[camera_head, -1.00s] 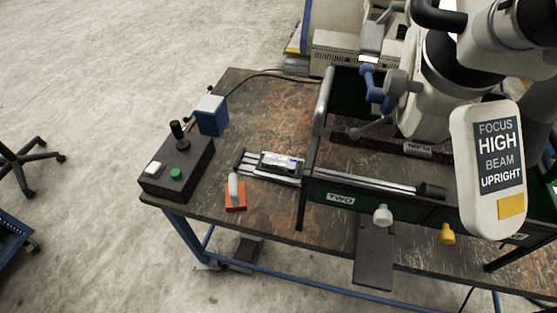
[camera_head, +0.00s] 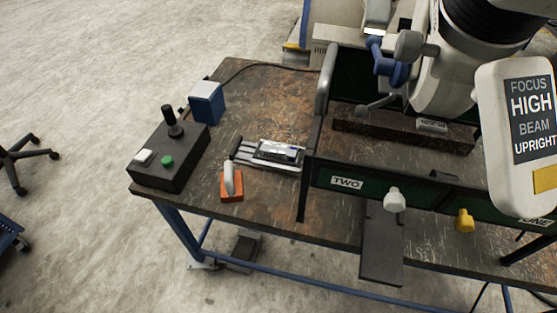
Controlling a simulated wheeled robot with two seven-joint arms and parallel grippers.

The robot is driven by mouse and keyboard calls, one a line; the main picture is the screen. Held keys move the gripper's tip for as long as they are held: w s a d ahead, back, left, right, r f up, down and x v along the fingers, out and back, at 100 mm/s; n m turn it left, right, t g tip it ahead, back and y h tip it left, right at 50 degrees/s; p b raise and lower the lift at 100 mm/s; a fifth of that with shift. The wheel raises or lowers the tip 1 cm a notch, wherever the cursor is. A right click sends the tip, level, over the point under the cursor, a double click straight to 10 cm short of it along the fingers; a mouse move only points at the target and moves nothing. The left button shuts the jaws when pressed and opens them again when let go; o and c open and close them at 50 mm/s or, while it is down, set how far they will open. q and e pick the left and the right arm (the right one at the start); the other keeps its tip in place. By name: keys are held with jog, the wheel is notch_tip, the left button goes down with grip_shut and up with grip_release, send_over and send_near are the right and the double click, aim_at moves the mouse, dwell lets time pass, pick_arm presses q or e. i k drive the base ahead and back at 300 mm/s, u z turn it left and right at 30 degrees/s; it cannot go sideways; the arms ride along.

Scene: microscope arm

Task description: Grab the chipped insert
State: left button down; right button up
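Neither of my grippers shows in the head view. I cannot pick out a chipped insert for certain. A small dark and silver piece (camera_head: 279,151) lies on a silver slide rail (camera_head: 243,155) on the worktable, left of the green frame. In front of it, an orange block (camera_head: 231,196) has a pale, rounded upright piece (camera_head: 229,179) on it. Any chip is too small to tell at this distance.
The worktable (camera_head: 275,100) carries a black joystick box (camera_head: 185,150), a blue box (camera_head: 207,103) and a green frame (camera_head: 345,183) labelled TWO. A large white microscope arm (camera_head: 440,75) and a sign panel (camera_head: 515,125) overhang the right.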

aim_at(284, 152)
jog(key=u, duration=0.7)
jog(key=k, duration=0.95)
jog(key=u, duration=2.95)
jog(key=i, duration=0.1)
jog(key=z, duration=1.5)
jog(key=i, duration=1.95)
jog(key=z, duration=1.4)
jog(key=i, duration=1)
jog(key=z, duration=1.2)
jog(key=i, duration=0.2)
jog(key=z, duration=0.2)
